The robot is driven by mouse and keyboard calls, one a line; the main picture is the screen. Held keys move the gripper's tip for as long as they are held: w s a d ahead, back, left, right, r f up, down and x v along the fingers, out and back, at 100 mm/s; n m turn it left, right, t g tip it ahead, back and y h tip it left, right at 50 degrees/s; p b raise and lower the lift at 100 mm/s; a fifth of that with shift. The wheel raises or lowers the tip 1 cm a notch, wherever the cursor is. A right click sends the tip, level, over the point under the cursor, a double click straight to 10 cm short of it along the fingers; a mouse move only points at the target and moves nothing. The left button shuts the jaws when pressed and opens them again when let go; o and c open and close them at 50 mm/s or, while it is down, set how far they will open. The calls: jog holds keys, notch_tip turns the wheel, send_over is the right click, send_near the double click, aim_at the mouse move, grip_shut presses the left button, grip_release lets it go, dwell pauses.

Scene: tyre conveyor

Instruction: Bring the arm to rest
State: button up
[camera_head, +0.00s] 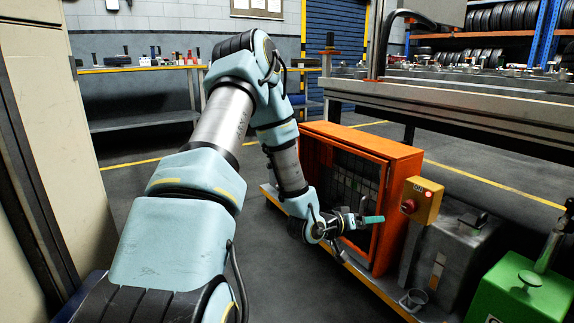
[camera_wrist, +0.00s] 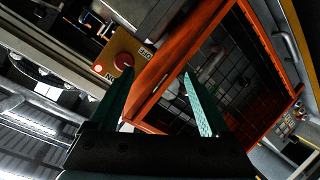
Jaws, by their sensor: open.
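My arm reaches out from the bottom left in the head view, bends at a high elbow and hangs down to my gripper (camera_head: 368,218). The gripper is in front of the orange cabinet (camera_head: 403,165), near its right side. In the wrist view the two green fingers of my gripper (camera_wrist: 160,85) stand well apart. Nothing shows between them except the cabinet behind. I cannot tell whether the gripper touches the cabinet.
A yellow box with a red button (camera_head: 409,205) stands right of the cabinet. A conveyor frame (camera_head: 470,110) is behind it, and a green machine (camera_head: 525,290) is at right. A workbench (camera_head: 140,69) runs along the back wall. A pale cabinet (camera_head: 50,100) stands close at left.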

jog(key=a+r+g+y, duration=0.1)
jog(key=a+r+y, duration=0.2)
jog(key=a+y, duration=1)
jog(key=s+a+r+n+g+h, duration=0.1)
jog(key=s+a+r+n+g, duration=0.15)
jog(key=s+a, duration=0.55)
jog(key=s+a+r+n+g, duration=0.15)
jog(key=s+a+r, duration=0.25)
jog(key=s+a, duration=0.45)
notch_tip(320, 180, up, 37)
jog(key=a+g+p, duration=0.1)
jog(key=p, duration=3.6)
jog(key=shift+w+a+f+m, duration=0.15)
jog(key=shift+w+a+m, duration=0.15)
jog(key=shift+a, duration=0.1)
